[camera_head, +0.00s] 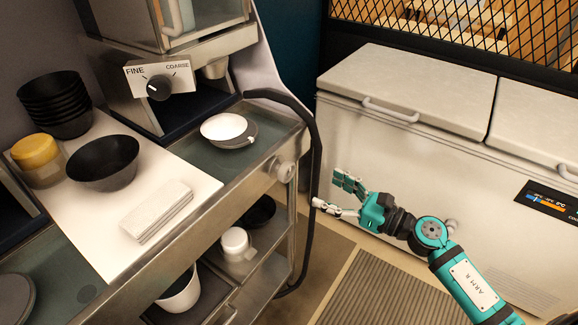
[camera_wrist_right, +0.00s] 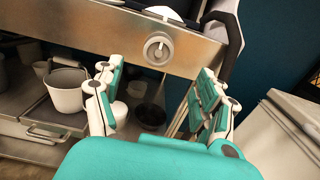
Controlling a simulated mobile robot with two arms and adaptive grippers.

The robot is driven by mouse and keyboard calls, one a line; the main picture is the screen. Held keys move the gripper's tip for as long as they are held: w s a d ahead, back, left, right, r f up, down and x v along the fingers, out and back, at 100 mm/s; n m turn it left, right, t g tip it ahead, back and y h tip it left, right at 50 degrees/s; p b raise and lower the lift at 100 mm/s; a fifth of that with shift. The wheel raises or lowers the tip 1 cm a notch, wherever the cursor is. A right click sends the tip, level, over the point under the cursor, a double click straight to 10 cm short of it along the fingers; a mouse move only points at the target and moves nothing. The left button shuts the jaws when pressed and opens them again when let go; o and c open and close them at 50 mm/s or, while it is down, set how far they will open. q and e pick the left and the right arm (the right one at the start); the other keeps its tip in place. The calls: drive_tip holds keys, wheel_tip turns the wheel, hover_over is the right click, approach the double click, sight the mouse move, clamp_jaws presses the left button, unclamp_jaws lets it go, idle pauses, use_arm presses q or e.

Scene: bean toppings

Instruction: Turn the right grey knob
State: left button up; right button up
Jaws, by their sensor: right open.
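The grey knob (camera_head: 286,171) sits on the right end of the steel counter's front edge in the head view. It also shows in the right wrist view as a round pale knob (camera_wrist_right: 158,48) on the metal front panel, ahead of my fingers. My right gripper (camera_head: 338,195) is open and empty, to the right of the knob and apart from it. In the wrist view its two fingers (camera_wrist_right: 155,98) are spread wide, with the knob above and between them. My left gripper is not in view.
A black hose (camera_head: 316,160) hangs beside the counter's right end. A white chest freezer (camera_head: 400,160) stands behind my right arm. A grinder dial (camera_head: 159,87), bowls (camera_head: 104,162) and a white dish (camera_head: 224,126) are on the counter. Cups (camera_head: 236,243) stand on the lower shelf.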

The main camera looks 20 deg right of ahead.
sight(291, 171)
drive_tip(key=p+x, duration=0.3)
drive_tip(key=x, duration=0.8)
drive_tip(key=shift+w+a+r, duration=0.1)
drive_tip(key=shift+w+a, duration=0.35)
drive_tip(key=shift+w, duration=0.05)
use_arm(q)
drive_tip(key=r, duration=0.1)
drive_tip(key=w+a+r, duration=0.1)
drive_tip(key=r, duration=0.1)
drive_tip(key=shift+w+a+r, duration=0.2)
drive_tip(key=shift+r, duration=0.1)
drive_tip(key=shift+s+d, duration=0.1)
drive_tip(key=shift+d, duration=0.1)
use_arm(e)
drive_tip(key=c, duration=1.2)
